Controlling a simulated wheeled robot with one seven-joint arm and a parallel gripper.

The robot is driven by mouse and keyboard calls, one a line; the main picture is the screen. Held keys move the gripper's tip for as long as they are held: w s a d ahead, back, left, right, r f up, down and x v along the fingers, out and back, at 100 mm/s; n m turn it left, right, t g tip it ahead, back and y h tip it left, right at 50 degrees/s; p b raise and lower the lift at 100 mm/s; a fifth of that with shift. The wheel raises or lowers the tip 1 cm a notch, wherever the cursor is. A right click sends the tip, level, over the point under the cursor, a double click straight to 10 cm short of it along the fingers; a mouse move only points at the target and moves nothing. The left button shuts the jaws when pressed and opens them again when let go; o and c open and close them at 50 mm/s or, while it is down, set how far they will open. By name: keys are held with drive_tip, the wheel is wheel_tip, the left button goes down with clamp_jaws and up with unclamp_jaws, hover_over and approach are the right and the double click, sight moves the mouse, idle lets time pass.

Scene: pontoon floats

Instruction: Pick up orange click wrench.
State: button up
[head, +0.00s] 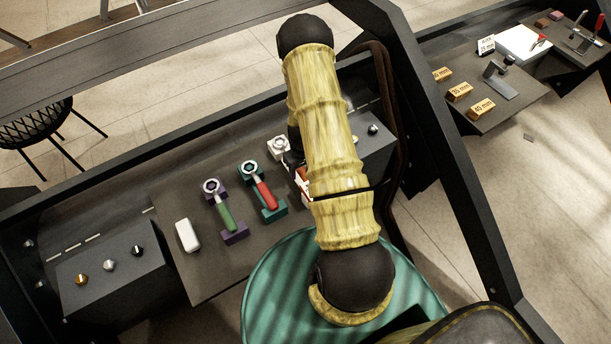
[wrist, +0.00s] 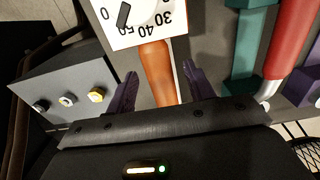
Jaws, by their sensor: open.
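The orange click wrench (wrist: 157,72) shows in the wrist view as an orange handle running up from between my fingers to a white dial plate. My gripper (wrist: 160,90) is open, with one purple finger on each side of the handle and a gap at both sides. The wrench's far parts are out of the wrist view. In the head view my yellow-sleeved arm hides most of the wrench and my gripper. A white ring-topped holder (head: 279,147) shows just left of the arm.
A red-handled wrench (head: 265,194) on teal holders and a green-handled wrench (head: 225,216) on purple holders lie to the left. A white block (head: 187,235) and a grey box with knobs (head: 113,284) stand further left. The white dial plate (wrist: 138,20) is close ahead of my fingers.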

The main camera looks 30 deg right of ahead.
clamp_jaws()
drive_tip(key=shift+r, duration=0.15)
idle(0.4)
drive_tip(key=shift+r, duration=0.55)
wheel_tip(320, 180, up, 9)
drive_tip(key=b, duration=0.2)
drive_tip(key=shift+f, duration=0.15)
drive_tip(key=c, duration=0.7)
unclamp_jaws()
drive_tip(key=shift+c, duration=0.2)
clamp_jaws()
